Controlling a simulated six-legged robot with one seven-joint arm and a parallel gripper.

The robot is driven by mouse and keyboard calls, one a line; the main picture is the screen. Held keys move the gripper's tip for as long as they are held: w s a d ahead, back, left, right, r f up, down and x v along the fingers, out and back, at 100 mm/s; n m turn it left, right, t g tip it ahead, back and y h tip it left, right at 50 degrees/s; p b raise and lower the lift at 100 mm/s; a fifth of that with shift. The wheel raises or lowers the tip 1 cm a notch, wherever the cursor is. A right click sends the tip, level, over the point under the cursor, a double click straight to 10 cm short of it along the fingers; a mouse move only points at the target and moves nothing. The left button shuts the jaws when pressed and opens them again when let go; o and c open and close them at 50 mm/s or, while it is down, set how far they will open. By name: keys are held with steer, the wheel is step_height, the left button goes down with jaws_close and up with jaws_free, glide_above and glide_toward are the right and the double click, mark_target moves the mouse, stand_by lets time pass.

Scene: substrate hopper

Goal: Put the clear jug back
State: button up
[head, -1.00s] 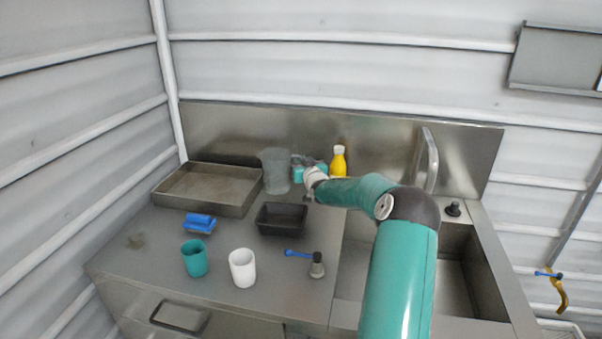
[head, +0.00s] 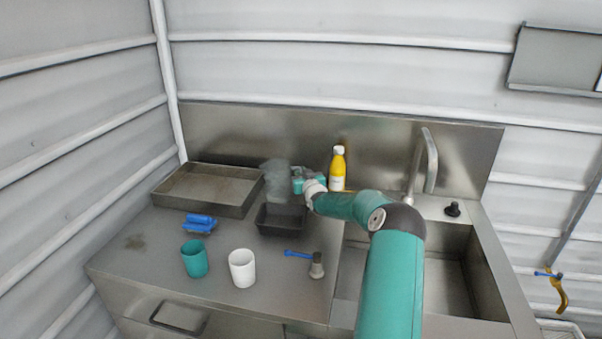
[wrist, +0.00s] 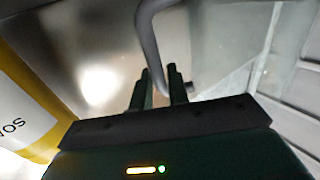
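The clear jug (head: 275,182) is a see-through grey vessel behind the black tray in the head view, and it looks tilted. Its clear wall (wrist: 232,75) fills the right of the wrist view, with its grey curved handle (wrist: 146,35) running down between my fingers. My gripper (head: 297,174) is at the jug's right side. In the wrist view my gripper (wrist: 161,82) has its two dark fingers close together around the handle. The jug's base is hard to make out, so I cannot tell whether it touches anything.
The black tray (head: 281,222) is just in front of the jug. A wide metal tray (head: 200,203) lies to its left, and a yellow bottle (head: 338,170) stands right of my gripper. Teal (head: 195,259) and white cups (head: 242,268) stand at the front. The sink (head: 440,275) is at right.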

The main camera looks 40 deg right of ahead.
steer(key=shift+o, duration=1.3)
